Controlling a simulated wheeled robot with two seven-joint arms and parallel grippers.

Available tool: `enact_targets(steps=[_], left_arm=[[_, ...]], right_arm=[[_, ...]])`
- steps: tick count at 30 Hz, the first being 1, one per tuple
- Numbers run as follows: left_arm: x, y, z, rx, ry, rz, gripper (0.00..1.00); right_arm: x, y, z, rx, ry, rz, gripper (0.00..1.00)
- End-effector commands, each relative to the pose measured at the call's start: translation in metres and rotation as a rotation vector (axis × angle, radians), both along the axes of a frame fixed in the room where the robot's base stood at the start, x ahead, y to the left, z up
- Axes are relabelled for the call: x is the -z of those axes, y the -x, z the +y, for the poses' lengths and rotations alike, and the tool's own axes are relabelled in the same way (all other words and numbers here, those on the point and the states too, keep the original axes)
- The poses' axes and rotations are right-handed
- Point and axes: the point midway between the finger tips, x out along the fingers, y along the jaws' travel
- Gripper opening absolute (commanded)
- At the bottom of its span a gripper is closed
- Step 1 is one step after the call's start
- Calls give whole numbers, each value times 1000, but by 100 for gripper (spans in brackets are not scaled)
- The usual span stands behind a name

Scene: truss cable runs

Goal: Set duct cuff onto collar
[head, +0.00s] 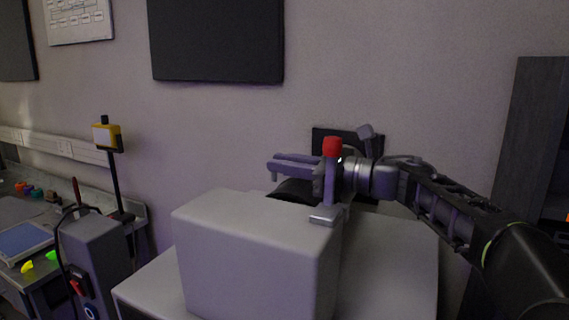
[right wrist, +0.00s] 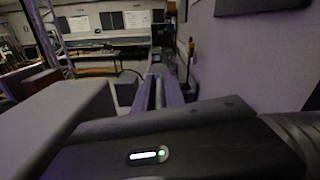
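My right gripper (head: 275,162) reaches in from the right, above and behind a grey box, with its fingers pointing left. Two parallel fingers show with a narrow gap and nothing visible between them. They also show in the right wrist view (right wrist: 154,92). A black rounded thing (head: 292,191) lies below the fingers, mostly hidden by the box; I cannot tell whether it is the duct cuff. A dark square panel (head: 321,137) stands by the wall behind the gripper, partly covered; I cannot tell whether it bears the collar. My left gripper is not in view.
The large grey box (head: 255,255) stands on a light grey top (head: 395,265). A red-capped upright (head: 333,147) rises beside my right gripper. A workbench (head: 135,212) with small items and a yellow lamp (head: 106,137) stand at the left. A dark cabinet (head: 525,130) stands at the right.

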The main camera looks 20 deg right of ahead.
Motion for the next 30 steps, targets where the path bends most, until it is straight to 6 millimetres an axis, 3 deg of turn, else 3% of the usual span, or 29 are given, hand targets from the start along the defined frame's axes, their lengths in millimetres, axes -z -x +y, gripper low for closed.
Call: enact_targets(steps=[4, 30], left_arm=[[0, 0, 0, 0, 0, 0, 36], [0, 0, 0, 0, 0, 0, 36]], right_arm=[[0, 0, -1, 2, 0, 0, 0], [-1, 0, -1, 2, 1, -2, 0]])
